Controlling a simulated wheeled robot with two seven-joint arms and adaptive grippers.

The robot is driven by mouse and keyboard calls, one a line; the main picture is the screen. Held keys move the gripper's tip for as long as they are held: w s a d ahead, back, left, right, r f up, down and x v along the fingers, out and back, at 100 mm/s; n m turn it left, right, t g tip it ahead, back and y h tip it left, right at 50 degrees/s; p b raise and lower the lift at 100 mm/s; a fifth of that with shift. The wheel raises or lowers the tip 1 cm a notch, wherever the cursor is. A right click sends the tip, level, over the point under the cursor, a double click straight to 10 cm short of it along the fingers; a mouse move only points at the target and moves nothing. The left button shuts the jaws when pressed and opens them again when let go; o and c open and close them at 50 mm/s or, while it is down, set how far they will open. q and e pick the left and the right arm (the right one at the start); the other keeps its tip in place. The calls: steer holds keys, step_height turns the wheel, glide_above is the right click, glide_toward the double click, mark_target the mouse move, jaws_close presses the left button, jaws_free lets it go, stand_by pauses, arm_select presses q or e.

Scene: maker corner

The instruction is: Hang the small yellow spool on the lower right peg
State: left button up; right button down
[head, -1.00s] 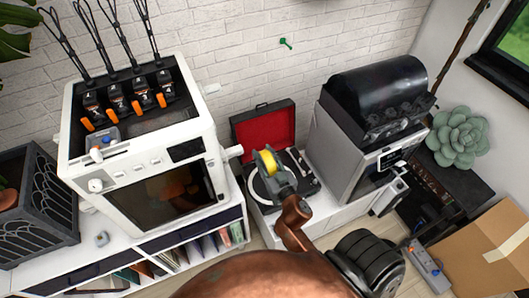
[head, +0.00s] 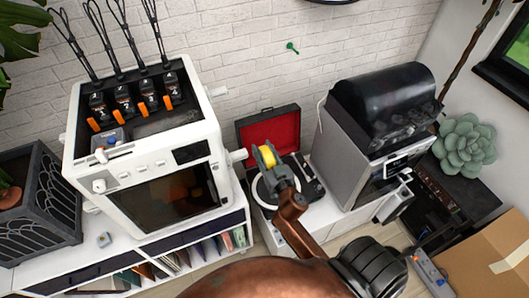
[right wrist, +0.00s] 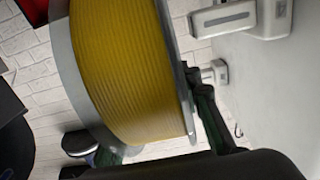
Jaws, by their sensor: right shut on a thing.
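The small yellow spool (head: 268,157) with grey flanges is held up in front of the red-lined open case. It fills much of the right wrist view (right wrist: 125,70). My right gripper (head: 276,171) is shut on it; its dark fingers show at the spool's lower edge in the right wrist view. The lower right peg (head: 237,155) is white and sticks out from the white printer's right side, just left of the spool. In the right wrist view a white peg (right wrist: 212,72) shows close beside the flange; I cannot tell whether they touch. The upper peg (head: 218,91) is bare. My left gripper is out of view.
The white printer (head: 150,170) stands on a shelf unit left of the spool. A turntable in an open case (head: 270,127) lies below and behind it. A grey and black machine (head: 372,140) stands to the right. A green peg (head: 292,47) is on the brick wall.

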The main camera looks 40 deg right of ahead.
steer(key=shift+b+x, duration=0.65)
steer(key=shift+x, duration=3.15)
steer(key=w+a+b, duration=0.1)
steer(key=a, duration=0.6)
steer(key=shift+w+a+f, duration=0.25)
steer(key=shift+w+f, duration=0.05)
steer(key=shift+f, duration=0.2)
steer(key=c, duration=1.4)
jaws_free()
steer(key=shift+o, duration=0.4)
steer(key=shift+f, duration=0.15)
steer(key=shift+s, duration=0.1)
